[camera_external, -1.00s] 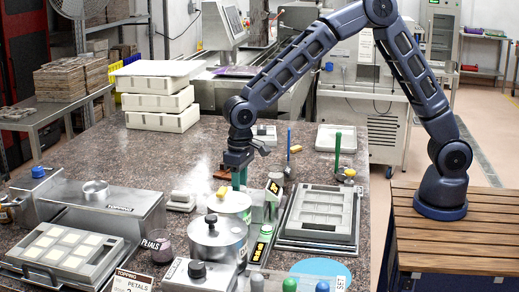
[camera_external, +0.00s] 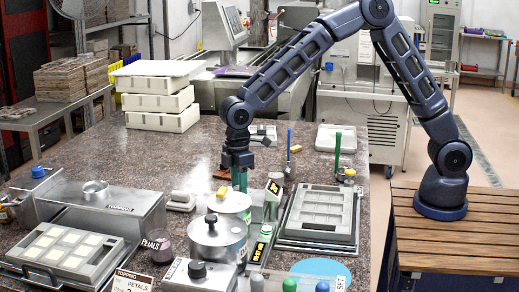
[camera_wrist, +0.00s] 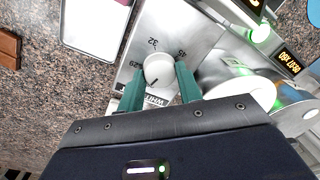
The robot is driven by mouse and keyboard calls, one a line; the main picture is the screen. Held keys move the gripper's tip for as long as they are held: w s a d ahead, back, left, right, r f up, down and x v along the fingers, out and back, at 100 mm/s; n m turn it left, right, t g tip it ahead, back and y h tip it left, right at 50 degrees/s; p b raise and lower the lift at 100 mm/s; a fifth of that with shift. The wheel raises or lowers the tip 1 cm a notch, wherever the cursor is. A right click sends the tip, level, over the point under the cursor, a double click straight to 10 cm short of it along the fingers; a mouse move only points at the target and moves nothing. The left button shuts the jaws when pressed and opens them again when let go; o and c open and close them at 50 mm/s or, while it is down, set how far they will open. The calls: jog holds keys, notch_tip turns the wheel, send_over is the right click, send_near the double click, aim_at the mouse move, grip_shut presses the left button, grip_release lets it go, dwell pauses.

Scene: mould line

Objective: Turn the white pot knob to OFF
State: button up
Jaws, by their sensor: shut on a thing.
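The white pot knob (camera_wrist: 159,69) is a round pale knob on a metal control panel (camera_wrist: 196,35). Marks near it read about 29, 32 and 45, and a partly covered label reads WHITE. A dark line on the knob points toward the lower left of the wrist view; no OFF mark is readable. My gripper (camera_wrist: 159,72) has its green fingers shut on the knob, one on each side. In the external view my gripper (camera_external: 239,181) points down behind the white pot (camera_external: 236,203), and the knob is hidden there.
A metal pot (camera_external: 217,241) with a black-knobbed lid stands in front of the white pot. Lit green displays stand close on the right, beside a grey mould tray (camera_external: 320,213). A steel box (camera_external: 100,210) is at left.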

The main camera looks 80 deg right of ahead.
jog(key=shift+n, duration=1.1)
jog(key=o, duration=1)
notch_tip(320, 180, up, 11)
jog(key=shift+w+d+f, duration=0.15)
jog(key=shift+w+d, duration=0.05)
